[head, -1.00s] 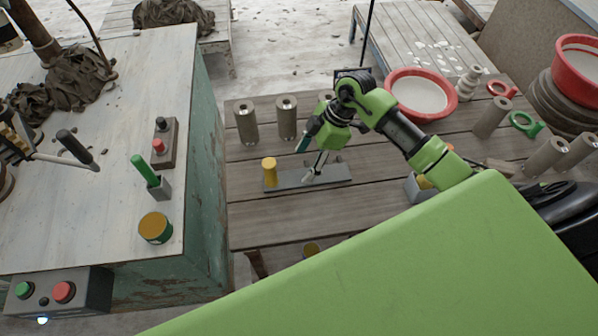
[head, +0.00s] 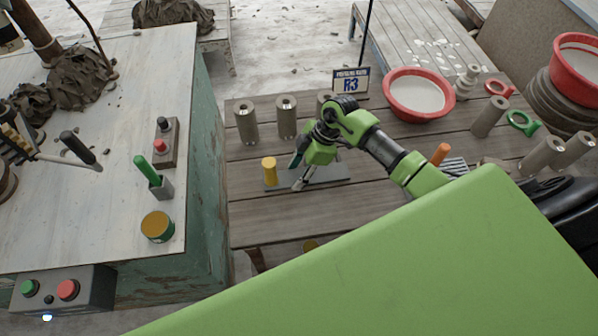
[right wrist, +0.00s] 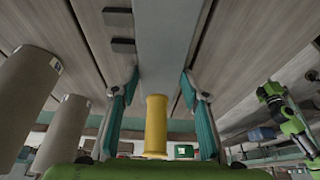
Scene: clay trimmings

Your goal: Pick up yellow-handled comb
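The yellow handle (head: 269,171) stands upright at the left end of a flat grey strip (head: 325,176) on the plank table. In the right wrist view the yellow handle (right wrist: 156,128) shows between the two teal finger pads, with clear gaps on both sides. My right gripper (head: 297,172) is just right of the handle in the head view, open and empty. In the wrist view its fingers (right wrist: 156,115) are apart. The comb's teeth cannot be made out. My left gripper is not in view.
Grey cylinders (head: 287,117) stand behind the strip. A red basin (head: 418,94) and an R3 sign (head: 350,82) are at the back. An orange handle (head: 441,153) is on the right. A whitish bench (head: 110,130) with a green handle (head: 145,168) stands left. The front planks are mostly clear.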

